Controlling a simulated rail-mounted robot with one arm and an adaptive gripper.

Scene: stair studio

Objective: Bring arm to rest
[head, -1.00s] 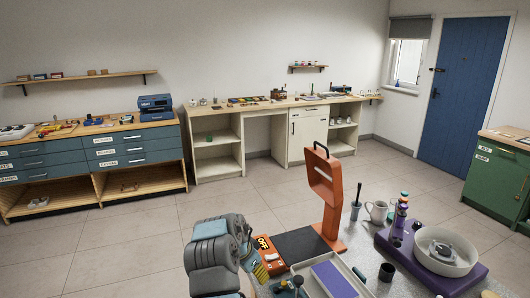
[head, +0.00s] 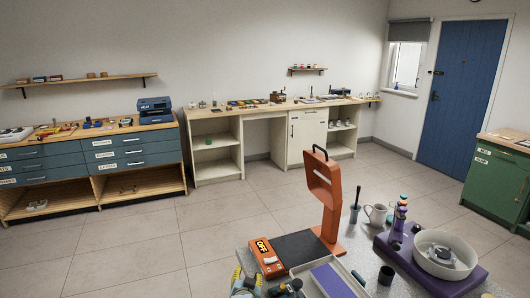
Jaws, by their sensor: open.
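My gripper (head: 247,276) shows at the bottom edge of the head view, left of centre. Its two yellow-marked fingertips stand apart, and it looks empty. Most of it and the rest of my arm lie below the frame or out of view. It is close to the near left part of the speckled worktop, left of a tray with a purple insert (head: 332,279). I cannot tell its height above the worktop.
On the worktop (head: 367,262) are an orange device marked OFF (head: 267,257), a dark mat (head: 299,246), an orange stand (head: 326,205), a mug (head: 376,214) and a purple base (head: 398,254) bearing a white bowl (head: 444,253). Open floor (head: 130,245) lies left.

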